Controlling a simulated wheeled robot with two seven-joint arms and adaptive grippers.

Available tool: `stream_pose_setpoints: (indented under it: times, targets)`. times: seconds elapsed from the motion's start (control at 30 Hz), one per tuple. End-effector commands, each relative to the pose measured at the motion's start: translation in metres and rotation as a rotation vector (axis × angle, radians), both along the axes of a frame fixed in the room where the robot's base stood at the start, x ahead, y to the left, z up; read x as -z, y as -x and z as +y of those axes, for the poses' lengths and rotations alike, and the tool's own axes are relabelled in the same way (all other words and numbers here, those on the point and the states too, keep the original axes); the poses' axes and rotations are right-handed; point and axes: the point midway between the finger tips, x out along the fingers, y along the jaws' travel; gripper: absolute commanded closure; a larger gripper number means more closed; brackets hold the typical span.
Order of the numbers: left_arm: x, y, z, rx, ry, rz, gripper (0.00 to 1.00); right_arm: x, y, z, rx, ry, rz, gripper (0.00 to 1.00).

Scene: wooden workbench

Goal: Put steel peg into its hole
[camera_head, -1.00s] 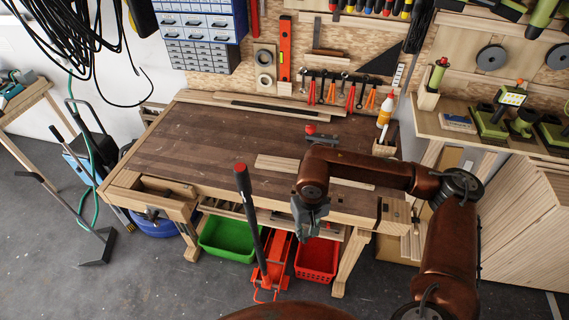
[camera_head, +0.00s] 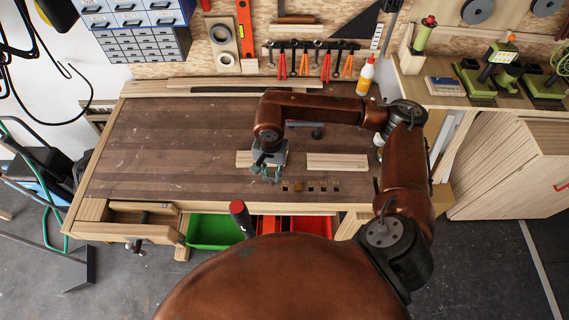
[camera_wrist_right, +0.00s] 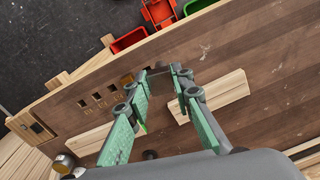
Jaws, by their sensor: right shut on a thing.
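My right gripper (camera_head: 266,176) is over the front middle of the workbench (camera_head: 170,150). In the right wrist view its two green-padded fingers (camera_wrist_right: 162,82) are closed on a small grey piece between their tips, which I take to be the steel peg (camera_wrist_right: 161,84). The peg is mostly hidden by the fingers, and its tilt is hard to tell. A row of small square holes (camera_head: 298,187) runs along the bench's front edge, just right of the gripper. The row also shows in the wrist view (camera_wrist_right: 97,97), left of the fingertips. My left gripper is out of view.
Pale boards lie on the bench, one right of the gripper (camera_head: 337,162) and one partly behind it (camera_head: 243,158). A dark red-ended tool (camera_head: 305,125) lies farther back. A glue bottle (camera_head: 366,76) stands at the back right. The bench's left half is clear.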

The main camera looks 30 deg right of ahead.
Motion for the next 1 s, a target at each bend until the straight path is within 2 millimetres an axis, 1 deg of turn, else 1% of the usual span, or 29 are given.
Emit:
stream_pose_setpoints:
  times: [0.03,0.13,0.2,0.27,0.3,0.37,0.5,0.57,0.8,0.9,1.0]
  targets:
    - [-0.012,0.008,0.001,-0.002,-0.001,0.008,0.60,-0.004,-0.003,-0.001,0.133,-0.005,0.004,1.00]
    - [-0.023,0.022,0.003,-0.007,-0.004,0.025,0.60,-0.002,-0.009,-0.004,0.410,-0.015,0.007,1.00]
    - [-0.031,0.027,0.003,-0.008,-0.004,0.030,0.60,0.000,-0.012,-0.007,0.605,-0.020,0.010,1.00]
    - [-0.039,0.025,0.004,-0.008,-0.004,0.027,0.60,0.002,-0.013,-0.010,0.772,-0.025,0.014,1.00]
    - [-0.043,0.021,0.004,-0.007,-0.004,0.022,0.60,0.003,-0.015,-0.011,0.883,-0.028,0.015,1.00]
    - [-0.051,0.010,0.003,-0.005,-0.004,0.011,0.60,0.004,-0.016,-0.014,1.048,-0.032,0.020,1.00]
    - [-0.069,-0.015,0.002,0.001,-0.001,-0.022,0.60,0.010,-0.018,-0.022,1.439,-0.037,0.028,1.00]
    - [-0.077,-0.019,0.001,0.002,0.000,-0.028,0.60,0.012,-0.019,-0.025,1.608,-0.037,0.033,1.00]
    - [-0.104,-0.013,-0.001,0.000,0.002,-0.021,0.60,0.023,-0.017,-0.041,2.273,-0.035,0.041,1.00]
    - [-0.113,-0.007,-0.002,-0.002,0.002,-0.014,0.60,0.028,-0.015,-0.048,2.517,-0.032,0.040,1.00]
    - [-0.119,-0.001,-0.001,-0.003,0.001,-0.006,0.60,0.033,-0.013,-0.053,2.709,-0.028,0.035,1.00]
